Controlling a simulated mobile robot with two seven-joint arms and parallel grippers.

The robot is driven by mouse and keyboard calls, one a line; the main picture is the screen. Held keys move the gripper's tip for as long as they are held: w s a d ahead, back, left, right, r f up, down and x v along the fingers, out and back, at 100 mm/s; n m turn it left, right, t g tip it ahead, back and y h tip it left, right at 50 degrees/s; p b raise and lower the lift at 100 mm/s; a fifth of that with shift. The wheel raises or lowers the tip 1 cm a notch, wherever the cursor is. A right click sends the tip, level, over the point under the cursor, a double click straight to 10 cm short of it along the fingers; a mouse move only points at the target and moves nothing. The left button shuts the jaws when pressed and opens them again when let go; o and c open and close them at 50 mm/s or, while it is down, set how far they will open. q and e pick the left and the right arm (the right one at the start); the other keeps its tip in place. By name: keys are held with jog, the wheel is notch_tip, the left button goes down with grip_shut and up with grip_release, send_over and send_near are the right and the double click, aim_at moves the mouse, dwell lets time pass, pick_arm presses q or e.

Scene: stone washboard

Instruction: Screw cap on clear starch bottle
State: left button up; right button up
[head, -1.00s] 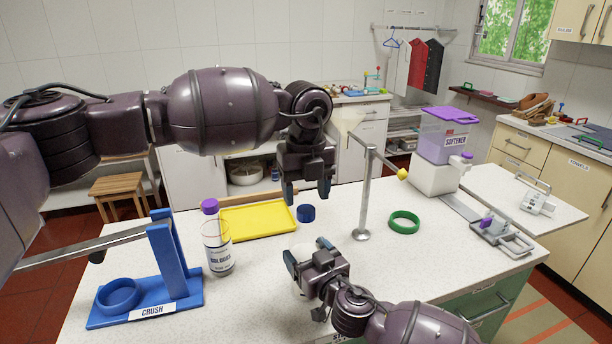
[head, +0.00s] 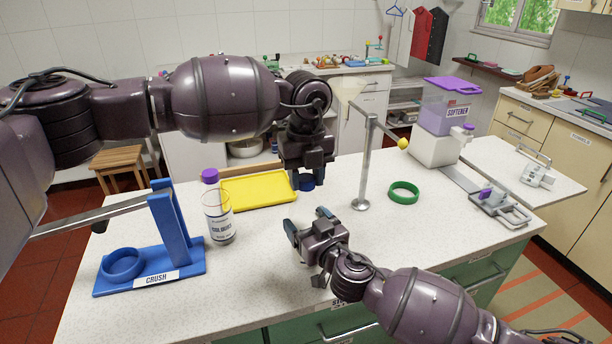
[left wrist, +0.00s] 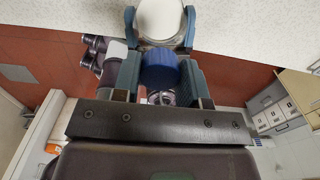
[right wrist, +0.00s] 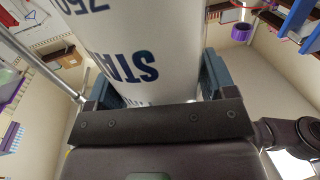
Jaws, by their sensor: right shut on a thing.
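In the left wrist view the cap (left wrist: 161,70) sits between the fingers (left wrist: 161,75), which look apart. My right gripper (head: 307,223) is over the counter's front half. In the right wrist view it is shut on a white bottle (right wrist: 150,50) with dark blue "STAR" lettering, partly cut off by the frame.
A blue stand (head: 150,278) marked "CRUSH" and a labelled clear bottle (head: 220,228) stand at the left. The yellow tray (head: 258,191) lies behind. A metal post (head: 365,165), green ring (head: 404,192) and softener dispenser (head: 448,125) stand right. The front middle counter is clear.

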pick_arm(q)
jog(key=shift+c, duration=0.6)
jog(key=m, duration=2.7)
jog(key=shift+m, duration=0.4)
jog(key=o, duration=1.1)
notch_tip(320, 180, up, 12)
